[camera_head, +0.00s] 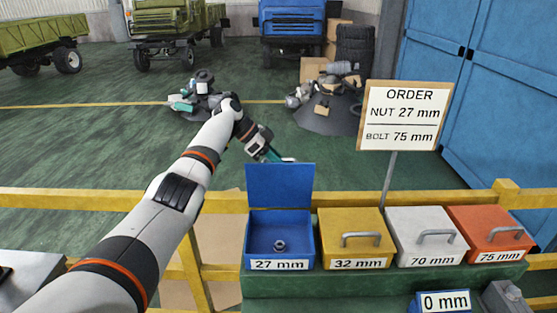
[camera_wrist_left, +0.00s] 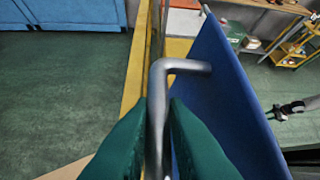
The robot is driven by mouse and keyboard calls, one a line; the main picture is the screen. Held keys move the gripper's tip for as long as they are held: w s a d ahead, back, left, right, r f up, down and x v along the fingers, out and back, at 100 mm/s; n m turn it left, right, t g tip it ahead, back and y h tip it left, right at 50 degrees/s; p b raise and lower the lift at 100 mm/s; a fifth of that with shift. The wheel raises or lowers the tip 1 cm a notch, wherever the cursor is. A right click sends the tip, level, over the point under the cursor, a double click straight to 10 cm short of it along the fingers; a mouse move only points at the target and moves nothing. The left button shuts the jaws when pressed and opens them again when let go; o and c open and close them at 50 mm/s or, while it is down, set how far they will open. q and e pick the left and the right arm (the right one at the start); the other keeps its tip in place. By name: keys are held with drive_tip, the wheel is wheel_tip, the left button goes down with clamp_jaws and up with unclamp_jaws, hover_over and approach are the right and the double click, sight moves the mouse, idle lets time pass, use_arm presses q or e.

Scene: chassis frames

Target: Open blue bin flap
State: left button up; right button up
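The blue bin (camera_head: 257,233) stands at the left end of the row, labelled 27 mm, with a grey nut (camera_head: 280,245) inside. Its blue flap (camera_head: 280,186) is raised, roughly upright at the bin's back edge. My left gripper (camera_head: 268,155) reaches over behind the flap, its tips partly hidden by it. In the left wrist view, the green fingers of my left gripper (camera_wrist_left: 157,140) are shut around the grey bent handle (camera_wrist_left: 182,66) beside the blue flap (camera_wrist_left: 225,95). A small grey-and-dark arm end (camera_wrist_left: 285,110), apparently my right gripper, shows far off at the right; its fingers are too small to judge.
To the right stand closed yellow (camera_head: 352,230), white (camera_head: 421,228) and orange (camera_head: 490,230) bins with grey handles. An order sign (camera_head: 403,115) on a post rises behind them. A yellow rail (camera_head: 100,199) runs behind the bins.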

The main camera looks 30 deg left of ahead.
use_arm(q)
drive_tip(key=o, duration=0.4)
drive_tip(key=shift+f, duration=0.1)
drive_tip(key=shift+c, duration=0.2)
drive_tip(key=shift+s+a+r, duration=0.1)
drive_tip(key=shift+a+r, duration=0.2)
drive_tip(key=b+v, duration=0.2)
drive_tip(key=v, duration=0.9)
drive_tip(key=shift+b, duration=0.35)
drive_tip(key=shift+f, duration=0.1)
